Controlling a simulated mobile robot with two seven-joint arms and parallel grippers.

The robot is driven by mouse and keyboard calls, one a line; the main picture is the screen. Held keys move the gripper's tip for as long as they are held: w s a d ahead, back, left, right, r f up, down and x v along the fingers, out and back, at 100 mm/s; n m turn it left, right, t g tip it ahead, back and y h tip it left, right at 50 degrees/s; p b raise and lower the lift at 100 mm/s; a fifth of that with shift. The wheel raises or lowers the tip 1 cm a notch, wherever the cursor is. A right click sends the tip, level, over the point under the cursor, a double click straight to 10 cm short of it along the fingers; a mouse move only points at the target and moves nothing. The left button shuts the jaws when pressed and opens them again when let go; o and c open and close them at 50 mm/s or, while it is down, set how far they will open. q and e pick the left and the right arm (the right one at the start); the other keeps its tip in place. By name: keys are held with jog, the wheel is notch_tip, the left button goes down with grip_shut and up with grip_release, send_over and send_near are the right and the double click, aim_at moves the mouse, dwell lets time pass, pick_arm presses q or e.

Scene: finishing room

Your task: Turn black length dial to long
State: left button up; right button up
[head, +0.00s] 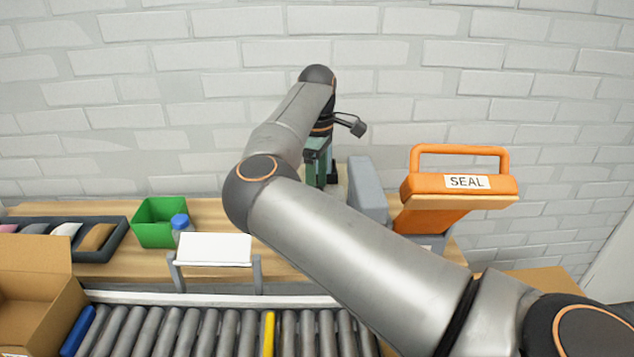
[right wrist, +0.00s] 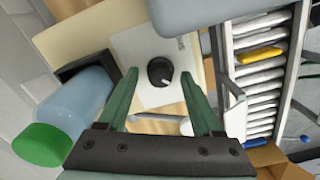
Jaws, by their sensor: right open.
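The black length dial (right wrist: 160,71) is a round knob with a pale pointer mark, on a light panel (right wrist: 140,46) in the right wrist view. Its setting labels are too small to read. My right gripper (right wrist: 160,82) is open, with its green fingers on either side of the dial in the picture; I cannot tell how far above it they are. The dial is hidden there. My left gripper is not in view.
An orange SEAL press (head: 458,184) stands right of the arm, beside a grey block (head: 367,190). A green-capped bottle (right wrist: 75,110) is close beside the gripper.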

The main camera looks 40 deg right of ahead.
notch_tip(320, 180, up, 12)
jog(key=shift+r, duration=0.25)
dwell(0.4)
dwell(0.5)
